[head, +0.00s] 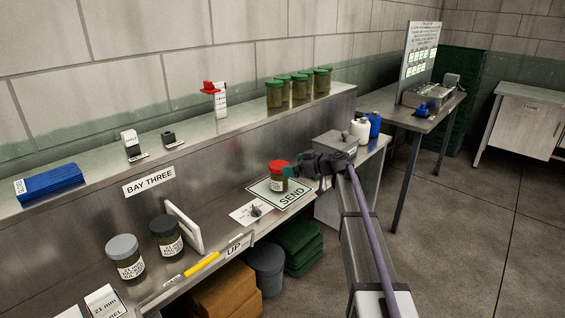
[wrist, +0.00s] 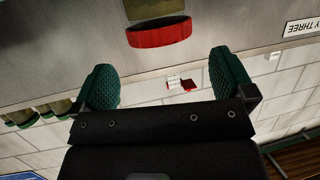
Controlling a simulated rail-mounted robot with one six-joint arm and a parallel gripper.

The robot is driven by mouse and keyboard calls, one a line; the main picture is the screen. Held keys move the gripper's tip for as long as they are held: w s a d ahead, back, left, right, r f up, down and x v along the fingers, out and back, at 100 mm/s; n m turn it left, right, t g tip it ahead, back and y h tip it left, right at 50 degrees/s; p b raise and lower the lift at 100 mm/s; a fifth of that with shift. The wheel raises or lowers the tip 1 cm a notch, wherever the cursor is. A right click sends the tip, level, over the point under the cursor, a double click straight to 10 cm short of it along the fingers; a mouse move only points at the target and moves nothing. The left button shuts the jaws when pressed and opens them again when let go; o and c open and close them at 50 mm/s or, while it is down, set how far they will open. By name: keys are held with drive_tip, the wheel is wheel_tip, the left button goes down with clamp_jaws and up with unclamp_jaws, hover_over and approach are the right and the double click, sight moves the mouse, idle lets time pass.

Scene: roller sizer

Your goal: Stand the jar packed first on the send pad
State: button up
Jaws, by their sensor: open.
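A jar with a red lid (head: 277,177) stands upright on the send pad (head: 290,200), a white sheet with a green border. In the wrist view its red lid (wrist: 160,33) shows upside down, ahead of and centred between the fingertips, with a gap to each. My gripper (head: 291,169) is open beside the jar on its right; in the wrist view both green finger pads (wrist: 163,72) are apart with nothing between them. A grey-lidded jar (head: 127,266) and a black-lidded jar (head: 167,243) stand upright at the left on the lower bench; their label text is too small to read.
A white upright frame (head: 184,227) stands beside the black-lidded jar. A yellow marker (head: 201,264) lies near the bench front. Several green-lidded jars (head: 274,96) stand on the upper shelf. A grey box (head: 336,145) and white and blue bottles (head: 359,130) are behind my gripper.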

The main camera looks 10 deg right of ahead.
drive_tip(key=v, duration=0.5)
drive_tip(key=shift+p, duration=0.4)
drive_tip(key=s+a+f+m+g+h, duration=0.2)
drive_tip(key=s+a+f+g, duration=0.15)
drive_tip(key=s, duration=0.65)
drive_tip(key=s+a+f+m+g+h, duration=0.2)
drive_tip(key=s+a+f+h, duration=0.15)
drive_tip(key=s, duration=0.65)
drive_tip(key=s+a+f+m+g+h, duration=0.2)
drive_tip(key=s+a+f+g, duration=0.15)
drive_tip(key=s, duration=0.65)
drive_tip(key=s+d+f+m+h, duration=0.2)
drive_tip(key=s+m+h, duration=0.15)
drive_tip(key=s, duration=0.65)
wheel_tip(320, 180, up, 9)
drive_tip(key=p, duration=0.8)
drive_tip(key=shift+w+g+p, duration=0.3)
drive_tip(key=shift+w+g, duration=0.1)
drive_tip(key=shift+w, duration=0.05)
